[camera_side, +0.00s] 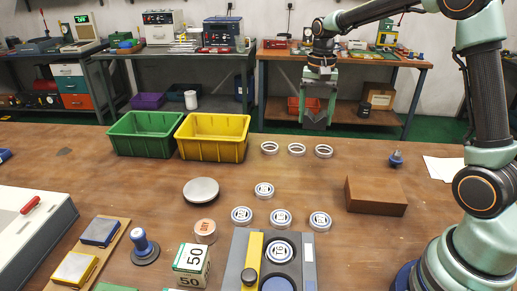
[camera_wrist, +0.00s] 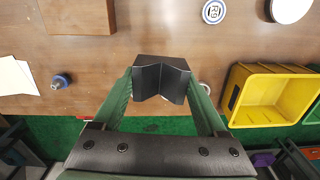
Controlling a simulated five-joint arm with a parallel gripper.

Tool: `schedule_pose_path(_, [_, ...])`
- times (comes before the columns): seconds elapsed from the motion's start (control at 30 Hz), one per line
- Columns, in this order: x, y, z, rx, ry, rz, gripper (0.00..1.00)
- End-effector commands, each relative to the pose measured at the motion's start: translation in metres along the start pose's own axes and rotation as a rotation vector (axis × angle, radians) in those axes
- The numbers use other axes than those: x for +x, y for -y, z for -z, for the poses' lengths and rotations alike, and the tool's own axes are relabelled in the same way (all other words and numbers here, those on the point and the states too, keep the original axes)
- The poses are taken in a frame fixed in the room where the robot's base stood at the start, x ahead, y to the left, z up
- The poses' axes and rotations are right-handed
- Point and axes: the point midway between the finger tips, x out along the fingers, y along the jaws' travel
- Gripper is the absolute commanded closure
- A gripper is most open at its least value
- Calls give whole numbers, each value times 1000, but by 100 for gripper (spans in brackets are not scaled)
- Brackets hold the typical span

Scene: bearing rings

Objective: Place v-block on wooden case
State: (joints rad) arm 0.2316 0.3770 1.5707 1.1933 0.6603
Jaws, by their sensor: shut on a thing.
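The v-block (camera_wrist: 161,78) is a dark block with a V-shaped notch. In the wrist view it sits between the two green fingers of my gripper (camera_wrist: 160,90), which is shut on it. In the side view my gripper (camera_side: 315,118) hangs high at the back, beyond the rings; I cannot make out the v-block clearly there. The wooden case (camera_side: 376,196) is a plain brown box on the right of the table. It shows in the wrist view at the top left (camera_wrist: 75,14), apart from the v-block.
A yellow bin (camera_side: 212,139) and green bin (camera_side: 144,136) stand at the back left. Several rings lie mid-table, with a round silver disc (camera_side: 201,190). A blue-topped tool (camera_side: 396,159) and white paper (camera_side: 443,169) lie behind the case. Bare table surrounds the case's left side.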

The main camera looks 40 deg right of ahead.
Motion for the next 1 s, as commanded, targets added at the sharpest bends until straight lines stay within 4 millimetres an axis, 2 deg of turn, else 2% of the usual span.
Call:
schedule_pose_path(0.13, [-15, -5, 1, -2, -4, 3, 100])
schedule_pose_path(0.23, [-24, -20, 0, -5, -4, 3, 100])
schedule_pose_path(0.47, [-48, -85, -11, -35, -7, 4, 100])
schedule_pose_path(0.7, [-63, -149, -36, -74, -6, 2, 100])
schedule_pose_path(0.83, [-66, -171, -49, -92, -6, 1, 100])
schedule_pose_path(1.0, [-66, -185, -59, -103, -3, 1, 100])
